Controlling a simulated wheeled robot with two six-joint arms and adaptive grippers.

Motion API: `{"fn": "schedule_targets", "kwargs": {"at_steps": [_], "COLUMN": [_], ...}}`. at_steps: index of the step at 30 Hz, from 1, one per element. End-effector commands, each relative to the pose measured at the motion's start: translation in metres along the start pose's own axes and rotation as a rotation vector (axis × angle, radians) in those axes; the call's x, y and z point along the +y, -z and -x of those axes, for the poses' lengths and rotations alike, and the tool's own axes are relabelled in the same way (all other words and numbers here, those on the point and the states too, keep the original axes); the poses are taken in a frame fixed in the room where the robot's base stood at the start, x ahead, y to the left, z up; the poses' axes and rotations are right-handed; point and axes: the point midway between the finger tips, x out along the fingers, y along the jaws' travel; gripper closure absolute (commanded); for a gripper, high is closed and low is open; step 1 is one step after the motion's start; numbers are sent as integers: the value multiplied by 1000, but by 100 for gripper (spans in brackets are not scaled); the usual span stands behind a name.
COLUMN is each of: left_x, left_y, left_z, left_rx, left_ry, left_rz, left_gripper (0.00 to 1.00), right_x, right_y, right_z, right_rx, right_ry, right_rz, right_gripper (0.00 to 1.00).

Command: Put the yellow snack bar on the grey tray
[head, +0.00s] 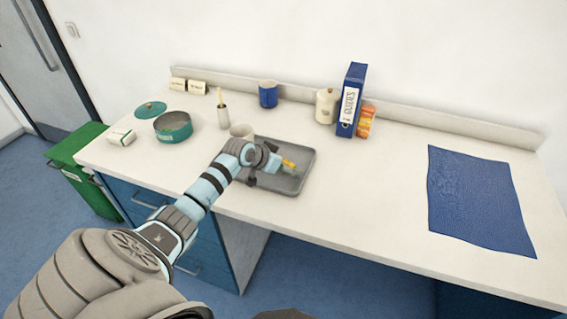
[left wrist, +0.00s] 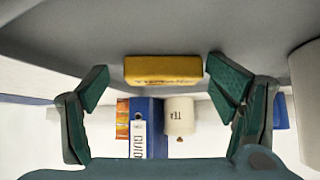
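The yellow snack bar (head: 288,164) is at the grey tray (head: 299,187), partly hidden by my left gripper (head: 270,168) in the head view. In the left wrist view the yellow bar (left wrist: 163,70) lies against the grey tray surface (left wrist: 160,25). The fingers of my left gripper (left wrist: 163,84) are spread on both sides of the bar, with a small gap at each side. The left gripper is open and holds nothing. My right gripper is in neither view.
A white mug (head: 242,131) stands close behind the tray's left side. A blue binder (head: 350,100), an orange box (head: 366,122), a canister (head: 325,106) and a blue mug (head: 268,94) stand at the back. A green pot (head: 173,127) is left. A blue mat (head: 480,200) lies right.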

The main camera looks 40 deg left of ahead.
Motion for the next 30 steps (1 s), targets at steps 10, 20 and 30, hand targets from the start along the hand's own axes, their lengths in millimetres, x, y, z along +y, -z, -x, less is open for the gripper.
{"fn": "schedule_targets", "kwargs": {"at_steps": [10, 20, 30], "left_x": [-1, -1, 1], "left_y": [7, 9, 8], "left_z": [24, 113, 128], "left_rx": [-7, -5, -1], "left_ry": [2, 3, -2], "left_rz": [-2, -8, 0], "left_gripper": [22, 22, 22], "right_x": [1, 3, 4], "right_y": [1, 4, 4], "right_z": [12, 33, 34], "right_rx": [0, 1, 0], "right_ry": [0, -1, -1], "right_rz": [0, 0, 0], "right_gripper": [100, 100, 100]}}
